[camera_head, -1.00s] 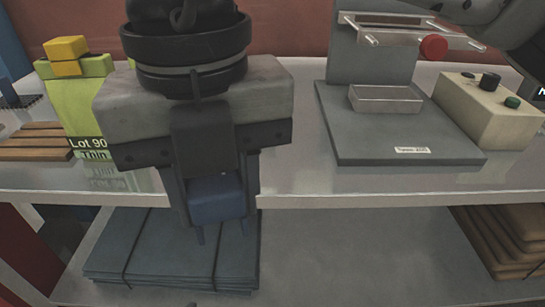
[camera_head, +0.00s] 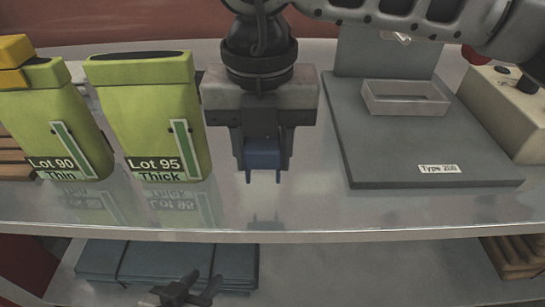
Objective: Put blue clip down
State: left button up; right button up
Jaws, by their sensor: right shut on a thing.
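The blue clip (camera_head: 263,154) is held between the fingers of my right gripper (camera_head: 264,168), whose arm comes in from the upper right. The gripper is shut on the clip above the upper shelf, just right of the Lot 95 bag. The clip's two prongs point down toward the glossy surface; I cannot tell whether they touch it. My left gripper (camera_head: 185,291) shows as a dark, partly cut-off shape at the bottom edge, in front of the lower shelf. Its jaw state is unclear.
The green Lot 90 bag (camera_head: 55,125), with a yellow clip (camera_head: 14,62) on top, and the open-looking Lot 95 bag (camera_head: 150,120) stand left. The shelf front (camera_head: 290,205) is clear.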

aim_at(272, 186)
jog(key=w+f, duration=0.1)
jog(key=w+d+f, duration=0.1)
jog(key=shift+w+f, duration=0.15)
jog(key=shift+f, duration=0.25)
jog(key=f, duration=0.3)
jog(key=shift+w+f, duration=0.25)
jog(key=shift+f, duration=0.35)
jog(key=o, duration=0.9)
jog(key=shift+r, duration=0.1)
jog(key=shift+o, duration=0.2)
jog(key=shift+r, duration=0.45)
pick_arm(q)
jog(key=shift+w+r, duration=0.15)
jog(key=shift+w, duration=0.05)
pick_arm(e)
notch_tip(272, 186, up, 12)
jog(key=shift+f, duration=0.25)
